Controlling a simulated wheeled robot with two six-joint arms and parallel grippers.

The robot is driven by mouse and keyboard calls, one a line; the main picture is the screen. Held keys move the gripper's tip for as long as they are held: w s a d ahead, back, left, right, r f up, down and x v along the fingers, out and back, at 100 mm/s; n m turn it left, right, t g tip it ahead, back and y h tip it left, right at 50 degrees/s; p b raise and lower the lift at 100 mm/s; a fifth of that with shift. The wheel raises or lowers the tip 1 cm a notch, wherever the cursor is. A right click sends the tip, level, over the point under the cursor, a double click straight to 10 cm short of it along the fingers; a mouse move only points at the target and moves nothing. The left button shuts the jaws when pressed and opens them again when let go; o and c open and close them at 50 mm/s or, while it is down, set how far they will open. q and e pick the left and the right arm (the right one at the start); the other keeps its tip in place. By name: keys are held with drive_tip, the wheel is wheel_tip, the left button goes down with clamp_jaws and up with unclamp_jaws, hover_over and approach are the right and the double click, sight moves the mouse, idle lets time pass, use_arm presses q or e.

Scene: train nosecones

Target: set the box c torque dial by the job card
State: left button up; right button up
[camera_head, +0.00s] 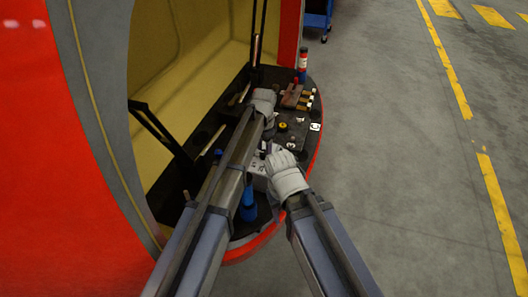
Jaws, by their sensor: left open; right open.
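A white tag with a dark mark that looks like a C (315,127) lies near the right edge of the dark curved shelf (240,229). A small yellow and black round part (283,125) sits to its left; I cannot tell if it is the torque dial. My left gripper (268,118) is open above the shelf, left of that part. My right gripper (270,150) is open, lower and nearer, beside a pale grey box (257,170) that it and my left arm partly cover. I cannot make out a job card or any dial setting.
A blue cylinder (248,207) stands at the near end. The red nosecone shell (60,180) borders the left. Open grey floor (400,150) lies right.

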use_arm(q)
drive_tip(key=shift+c, duration=0.2)
clamp_jaws()
drive_tip(key=shift+n, duration=0.4)
drive_tip(key=n, duration=0.3)
drive_tip(key=shift+n, duration=2.6)
drive_tip(key=shift+o, duration=0.2)
unclamp_jaws()
